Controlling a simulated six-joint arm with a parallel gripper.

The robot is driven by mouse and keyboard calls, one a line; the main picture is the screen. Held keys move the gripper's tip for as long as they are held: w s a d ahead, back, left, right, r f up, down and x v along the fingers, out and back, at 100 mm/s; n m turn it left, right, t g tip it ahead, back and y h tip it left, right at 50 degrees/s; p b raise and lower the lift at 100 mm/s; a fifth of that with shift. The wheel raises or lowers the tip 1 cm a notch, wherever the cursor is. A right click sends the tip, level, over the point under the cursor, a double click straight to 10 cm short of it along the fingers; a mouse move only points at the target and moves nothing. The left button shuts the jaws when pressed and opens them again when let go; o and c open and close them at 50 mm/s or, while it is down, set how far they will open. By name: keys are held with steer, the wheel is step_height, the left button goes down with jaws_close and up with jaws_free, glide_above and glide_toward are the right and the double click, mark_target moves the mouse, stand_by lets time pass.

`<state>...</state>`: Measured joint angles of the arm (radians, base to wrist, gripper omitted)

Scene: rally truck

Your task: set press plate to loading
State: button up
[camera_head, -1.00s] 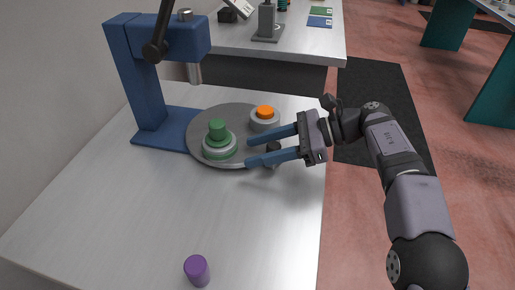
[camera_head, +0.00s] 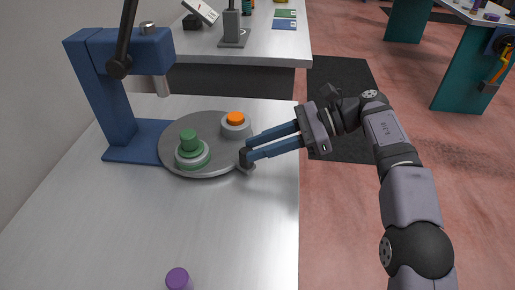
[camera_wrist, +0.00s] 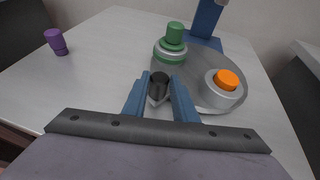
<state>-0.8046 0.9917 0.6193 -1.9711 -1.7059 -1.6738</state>
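The press plate (camera_head: 212,168) is a round grey disc on the table, partly beside the blue press (camera_head: 118,95). It carries a green-topped fixture (camera_head: 190,147) at front left and an orange-topped fixture (camera_head: 236,124) at back right. A dark knob (camera_head: 246,159) stands at its near right edge; the knob (camera_wrist: 159,84) also shows in the wrist view. My gripper (camera_head: 247,149) reaches in from the right, with its blue fingers on both sides of the knob. In the wrist view, my gripper (camera_wrist: 159,82) looks shut on the knob. Neither fixture stands directly under the press ram (camera_head: 161,84).
A purple cylinder (camera_head: 178,279) stands at the table's front. The table (camera_head: 130,225) between it and the plate is clear. A second bench (camera_head: 270,48) with several items stands behind. The press lever (camera_head: 122,50) hangs in front of the press head.

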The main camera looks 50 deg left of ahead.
steer(key=shift+w+r, duration=0.15)
steer(key=shift+r, duration=0.15)
jaws_close()
steer(key=s+d+r+m+g+y+p, duration=0.2)
steer(key=d+r+m+p, duration=0.35)
steer(key=r+p, duration=0.5)
steer(key=s+d+f+m+t+y, duration=0.2)
steer(key=f+m, duration=0.1)
steer(key=m, duration=0.3)
steer(key=s+d+f+m+t+y, duration=0.2)
steer(key=d+f+m+y, duration=0.1)
steer(key=m, duration=0.2)
steer(key=s+d+f+m+t+y, duration=0.2)
steer(key=d+f+m, duration=0.1)
steer(key=m, duration=0.3)
steer(key=shift+f+m+t+y, duration=0.35)
steer(key=shift+f+t+y, duration=0.05)
steer(key=shift+f, duration=0.2)
steer(key=m+t, duration=0.1)
steer(key=w+f+m+t, duration=0.1)
steer(key=f+m+t, duration=0.1)
steer(key=shift+w+d+f+m, duration=0.2)
steer(key=shift+w+d+m, duration=0.05)
steer(key=shift+d+m, duration=0.1)
steer(key=shift+f, duration=0.1)
